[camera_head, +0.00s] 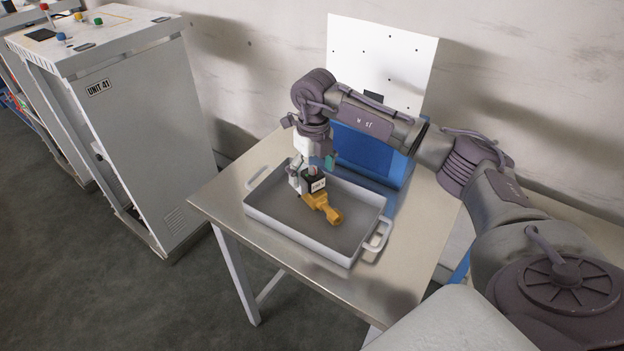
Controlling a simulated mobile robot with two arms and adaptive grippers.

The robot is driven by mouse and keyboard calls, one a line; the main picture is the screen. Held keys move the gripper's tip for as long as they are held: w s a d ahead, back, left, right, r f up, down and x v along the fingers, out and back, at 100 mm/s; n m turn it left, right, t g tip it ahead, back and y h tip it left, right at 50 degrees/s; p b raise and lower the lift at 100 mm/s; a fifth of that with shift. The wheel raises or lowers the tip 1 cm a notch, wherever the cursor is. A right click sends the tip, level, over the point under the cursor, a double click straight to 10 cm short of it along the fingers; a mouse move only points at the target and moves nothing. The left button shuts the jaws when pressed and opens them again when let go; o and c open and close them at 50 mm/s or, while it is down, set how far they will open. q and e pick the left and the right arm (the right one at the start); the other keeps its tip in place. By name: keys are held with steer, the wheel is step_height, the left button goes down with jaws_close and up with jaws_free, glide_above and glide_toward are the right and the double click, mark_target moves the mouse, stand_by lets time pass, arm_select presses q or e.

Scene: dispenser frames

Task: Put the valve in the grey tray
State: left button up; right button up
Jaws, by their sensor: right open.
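The tray has a handle at each end and sits on a table. My left gripper is not in view.
The table (226,200) has bare surface left of the tray and in front. A blue dispenser unit (366,150) with a white back panel (385,55) stands behind the tray. A grey cabinet (140,125) marked UNIT 41 stands left, with floor between.

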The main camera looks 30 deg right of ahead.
step_height(320, 180, up, 10)
steer(key=b, duration=0.2)
stand_by(0.6)
